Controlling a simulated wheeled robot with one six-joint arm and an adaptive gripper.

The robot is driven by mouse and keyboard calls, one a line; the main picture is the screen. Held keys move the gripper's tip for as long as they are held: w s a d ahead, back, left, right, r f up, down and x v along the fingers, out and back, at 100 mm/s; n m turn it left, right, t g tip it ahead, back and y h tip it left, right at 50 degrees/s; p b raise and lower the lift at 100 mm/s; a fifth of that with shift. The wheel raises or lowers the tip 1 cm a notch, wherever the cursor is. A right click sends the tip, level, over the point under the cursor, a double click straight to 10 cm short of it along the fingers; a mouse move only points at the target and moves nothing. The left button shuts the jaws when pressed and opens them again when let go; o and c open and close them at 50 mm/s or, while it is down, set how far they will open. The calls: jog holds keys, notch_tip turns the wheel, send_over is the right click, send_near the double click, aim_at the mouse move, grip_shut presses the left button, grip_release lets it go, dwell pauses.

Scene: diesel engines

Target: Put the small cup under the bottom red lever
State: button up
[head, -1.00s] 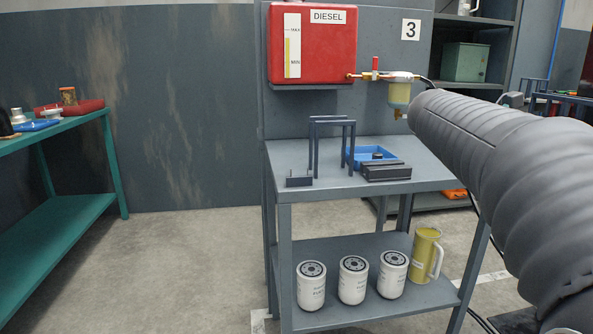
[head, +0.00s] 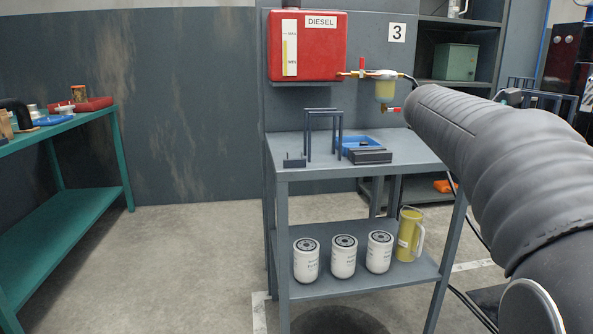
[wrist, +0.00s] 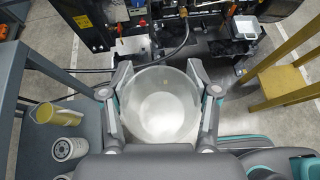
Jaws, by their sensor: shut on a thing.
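My gripper (wrist: 160,72) shows in the wrist view, with a finger on either side of a pale, see-through small cup (wrist: 162,105). It is shut on the cup, and I look down into its open mouth. No liquid is clear inside. In the head view the bottom red lever (head: 392,110) sticks out sideways below a yellowish filter bowl (head: 385,90). An upper red lever (head: 361,64) stands on the pipe beside the red diesel tank (head: 307,45). My gripper and the cup are not in the head view.
A grey workbench (head: 285,160) below the tank carries a metal frame (head: 323,130), a blue tray (head: 357,142) and a dark block. White filters (head: 344,257) and a yellow jug (head: 409,235) stand on its shelf. A green bench (head: 60,130) is at left; the floor between is clear.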

jog(key=w+a+f+n+t, duration=0.1)
jog(key=w+a+f, duration=0.3)
jog(key=f, duration=0.5)
jog(key=w+a+f+n+t, duration=0.1)
jog(key=w+a+f, duration=0.1)
jog(key=w+f, duration=0.55)
jog(key=w+a+f+n+t, duration=0.1)
jog(key=w+a+f, duration=0.25)
jog(key=f, duration=0.75)
jog(key=s+a+f+n+t+y, duration=0.1)
jog(key=a+f+n+t+y, duration=0.15)
jog(key=a+f, duration=0.9)
jog(key=s+a+f+n+t+y, duration=0.1)
jog(key=a+f+n+t, duration=0.25)
jog(key=a+f, duration=0.85)
jog(key=w+d+r+n+t+y, duration=0.1)
jog(key=d+r+n+y, duration=0.1)
jog(key=r, duration=0.3)
jog(key=d+r+n+t+y, duration=0.1)
jog(key=r+n+t+y, duration=0.1)
jog(key=r+n+y, duration=0.1)
notch_tip(320, 180, up, 3)
jog(key=shift+w+d+f+n, duration=0.1)
jog(key=shift+w+d+n, duration=0.3)
jog(key=shift+n, duration=0.1)
